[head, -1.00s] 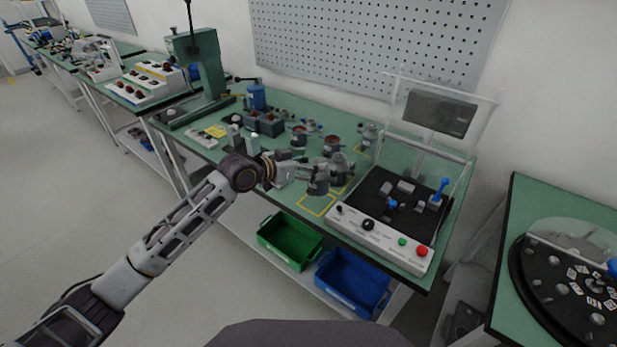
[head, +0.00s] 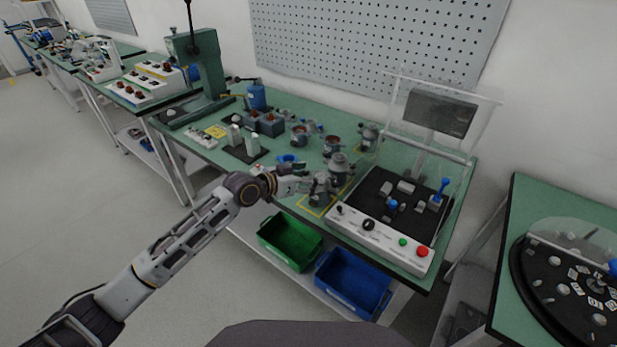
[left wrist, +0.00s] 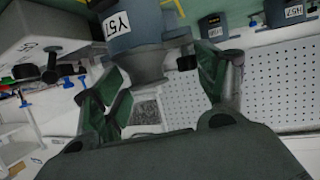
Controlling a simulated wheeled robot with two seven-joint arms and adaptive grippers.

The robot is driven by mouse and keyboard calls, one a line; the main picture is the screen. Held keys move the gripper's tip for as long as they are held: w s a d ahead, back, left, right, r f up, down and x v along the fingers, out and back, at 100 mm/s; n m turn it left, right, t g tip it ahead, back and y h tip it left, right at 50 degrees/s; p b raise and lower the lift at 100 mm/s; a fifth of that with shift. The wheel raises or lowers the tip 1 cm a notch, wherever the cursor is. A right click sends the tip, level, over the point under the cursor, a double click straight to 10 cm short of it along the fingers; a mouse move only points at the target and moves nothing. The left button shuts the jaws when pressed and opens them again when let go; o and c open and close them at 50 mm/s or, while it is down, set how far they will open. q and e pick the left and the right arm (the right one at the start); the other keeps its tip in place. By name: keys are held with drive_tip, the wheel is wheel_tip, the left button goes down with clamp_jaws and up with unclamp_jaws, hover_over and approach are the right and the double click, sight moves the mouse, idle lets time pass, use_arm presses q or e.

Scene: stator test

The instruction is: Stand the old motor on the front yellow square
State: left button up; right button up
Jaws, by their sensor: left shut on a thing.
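The old motor (head: 319,190), a grey cylinder, is in my left gripper (head: 303,184). It looks upright and is over the front yellow square (head: 304,208), whose outline shows around its base. I cannot tell whether its base touches the bench. In the left wrist view, which looks upside down, the motor (left wrist: 134,28) carries a "Y57" label. Its narrower end lies between the dark green fingers of the left gripper (left wrist: 160,88). My right gripper is not in view.
Another grey motor (head: 339,168) stands close behind the held one. Copper-topped motors (head: 332,144) stand farther back. The test station (head: 382,235) with buttons and a clear raised cover is just right. Green (head: 290,241) and blue (head: 352,282) bins sit below the bench edge.

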use_arm(q)
drive_tip(key=shift+r, duration=0.1)
drive_tip(key=o, duration=2.2)
drive_tip(key=shift+a, duration=0.1)
drive_tip(key=shift+v, duration=5.85)
drive_tip(key=shift+a, duration=0.1)
